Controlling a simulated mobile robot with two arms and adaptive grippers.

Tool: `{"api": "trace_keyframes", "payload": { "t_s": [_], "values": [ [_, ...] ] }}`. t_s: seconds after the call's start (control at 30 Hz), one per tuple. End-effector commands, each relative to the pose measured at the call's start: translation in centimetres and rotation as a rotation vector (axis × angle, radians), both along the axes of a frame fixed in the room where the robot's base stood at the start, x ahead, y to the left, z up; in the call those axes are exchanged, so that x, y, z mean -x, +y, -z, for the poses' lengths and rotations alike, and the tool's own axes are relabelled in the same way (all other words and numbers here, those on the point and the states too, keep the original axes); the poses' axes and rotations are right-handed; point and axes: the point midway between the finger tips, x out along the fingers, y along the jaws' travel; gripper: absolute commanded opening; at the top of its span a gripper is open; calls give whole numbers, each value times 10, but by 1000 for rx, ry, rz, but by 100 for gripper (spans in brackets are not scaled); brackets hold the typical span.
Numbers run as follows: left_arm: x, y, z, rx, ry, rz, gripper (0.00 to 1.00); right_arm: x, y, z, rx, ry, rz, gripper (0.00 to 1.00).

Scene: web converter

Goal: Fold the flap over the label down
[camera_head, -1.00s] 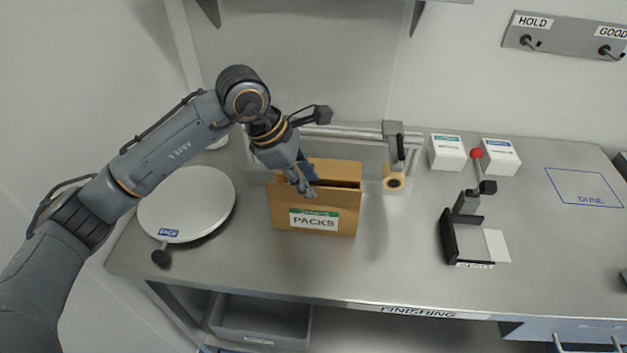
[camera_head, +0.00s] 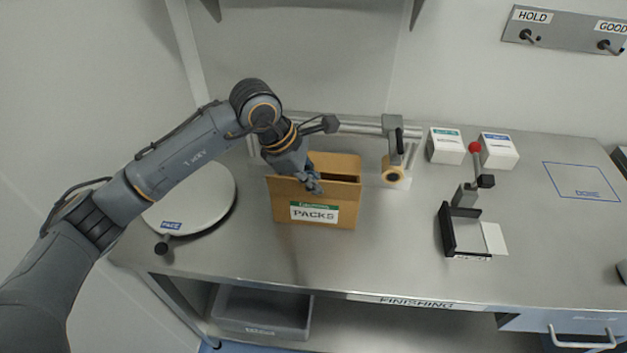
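A brown cardboard box (camera_head: 345,215) stands on the steel bench, with a white and green label reading PACKS (camera_head: 314,212) on its front. The cardboard above the label stands up along the front edge, with a dark opening behind it. I cannot clearly tell the flap (camera_head: 342,188) from the front wall. Another flap (camera_head: 340,163) stands up at the back. My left gripper (camera_head: 314,188) points down at the box's front top edge, above the label, and hides part of that edge. Its fingers look close together, but contact is unclear. My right gripper is not in view.
A round pale plate (camera_head: 195,205) with a black knob lies left of the box. A tape roll (camera_head: 392,173) on a holder stands close on the right. Farther right are a black fixture with a red-knobbed lever (camera_head: 475,148) and two white cartons (camera_head: 446,147). The bench in front is clear.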

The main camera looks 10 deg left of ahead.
Motion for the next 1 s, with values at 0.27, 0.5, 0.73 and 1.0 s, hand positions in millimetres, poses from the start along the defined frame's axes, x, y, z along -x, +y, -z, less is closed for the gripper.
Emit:
{"api": "trace_keyframes", "payload": {
  "t_s": [0.27, 0.5, 0.73, 1.0],
  "values": [
    [-6, 0, 0, -1, 72, -3, 0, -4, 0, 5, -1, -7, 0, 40],
    [-16, 0, 1, 0, 242, -4, 0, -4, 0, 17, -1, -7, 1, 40],
    [-25, -1, 2, -1, 406, -3, 0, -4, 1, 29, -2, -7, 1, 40],
    [-32, -1, 4, 0, 537, -1, 0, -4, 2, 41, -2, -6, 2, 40]
  ]
}}
